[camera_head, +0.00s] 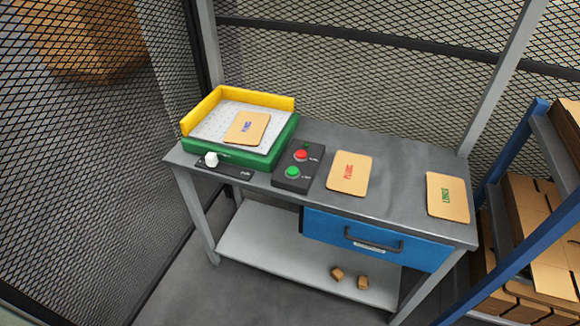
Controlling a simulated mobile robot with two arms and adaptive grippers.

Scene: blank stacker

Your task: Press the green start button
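The green start button (292,172) is on a small dark control box (284,184) on the grey workbench. A red button (301,155) sits above it on the same box, with a small dark green spot near the box's far edge. The label beside each button is too small to read. Neither of my grippers shows in the head view.
The workbench (390,205) also holds a green and yellow tray (223,154) with a tan card (247,128), a white knob (211,159), and two more tan cards (349,172) (447,196). Below are a blue drawer (375,247) and a shelf (290,255). Mesh fencing stands behind; a blue rack (530,240) stands right.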

